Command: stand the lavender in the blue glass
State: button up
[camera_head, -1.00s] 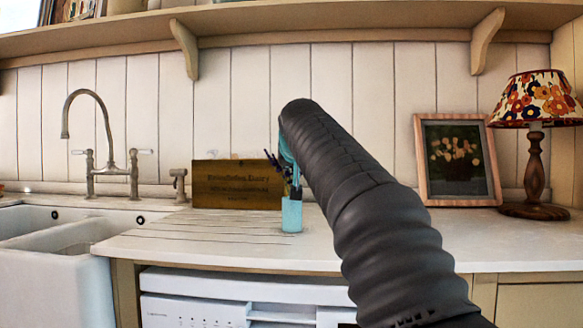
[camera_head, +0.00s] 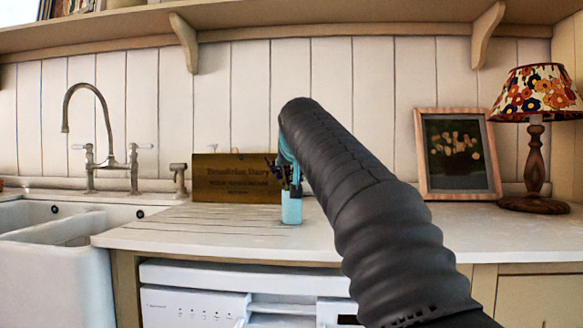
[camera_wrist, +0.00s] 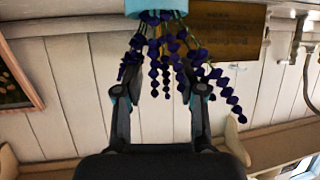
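The blue glass (camera_head: 291,208) stands upright on the counter in the head view, left of my arm. The lavender (camera_head: 275,168), dark purple heads on green stems, stands in it and leans over the rim. In the upside-down wrist view, the glass (camera_wrist: 156,6) is at the top edge and the lavender (camera_wrist: 180,50) fans out from it. My gripper (camera_wrist: 163,92) is open, its two fingers well apart on either side of some flower heads, not closed on them. In the head view my arm hides most of the gripper.
A wooden sign (camera_head: 236,178) stands behind the glass against the wall. A framed picture (camera_head: 456,155) and a lamp (camera_head: 537,135) stand to the right. A tap (camera_head: 108,165) and white sink (camera_head: 60,260) are left. Grooved counter left of the glass is clear.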

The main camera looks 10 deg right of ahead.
jog(key=v, duration=1.2)
dwell(0.8)
jog(key=shift+a, duration=0.1)
